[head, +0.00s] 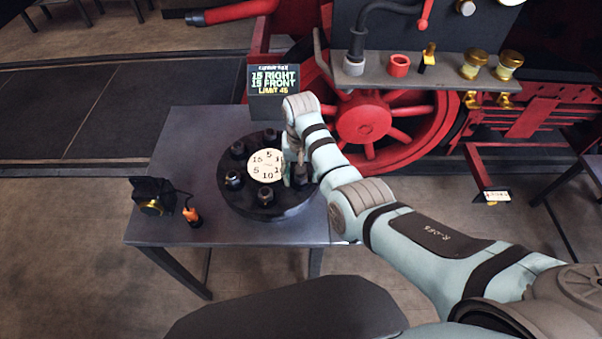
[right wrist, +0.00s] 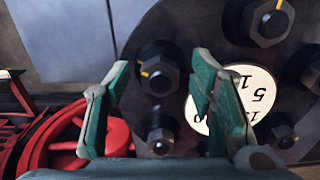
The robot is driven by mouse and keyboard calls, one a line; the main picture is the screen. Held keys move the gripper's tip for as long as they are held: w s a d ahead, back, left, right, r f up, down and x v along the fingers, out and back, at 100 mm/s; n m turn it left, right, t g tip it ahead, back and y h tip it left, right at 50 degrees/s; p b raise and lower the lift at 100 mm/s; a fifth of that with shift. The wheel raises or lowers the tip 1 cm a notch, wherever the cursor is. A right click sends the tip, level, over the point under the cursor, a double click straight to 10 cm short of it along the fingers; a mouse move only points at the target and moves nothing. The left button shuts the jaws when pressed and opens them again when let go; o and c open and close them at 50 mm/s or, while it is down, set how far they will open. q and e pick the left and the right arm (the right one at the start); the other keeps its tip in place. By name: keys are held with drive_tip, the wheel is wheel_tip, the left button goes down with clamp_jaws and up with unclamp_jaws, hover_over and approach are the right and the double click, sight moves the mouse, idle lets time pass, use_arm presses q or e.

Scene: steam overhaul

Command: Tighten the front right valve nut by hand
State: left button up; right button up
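A round black valve cover (head: 268,209) with several hex nuts and a pale numbered dial (head: 262,166) sits on the grey table. My right gripper (head: 299,172) is at the cover's right side, over a dark nut (head: 300,176). In the right wrist view the green fingers (right wrist: 158,95) are apart. A hex nut with a yellow mark (right wrist: 160,74) shows between them, and a second nut (right wrist: 160,139) lies lower between them. I cannot tell whether the fingers touch a nut. The gripper hides part of the cover's right side. My left gripper is not in view.
A sign (head: 274,80) reading "15 right, 15 front, limit 45" stands behind the cover. A black box (head: 152,194) and an orange-and-black item (head: 191,214) are on the table's left. A red wheel (head: 364,119) and a shelf with brass fittings (head: 476,64) are behind.

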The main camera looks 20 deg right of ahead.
drive_tip(key=shift+r, duration=0.15)
wheel_tip(320, 180, up, 7)
drive_tip(key=shift+r, duration=0.1)
idle(0.6)
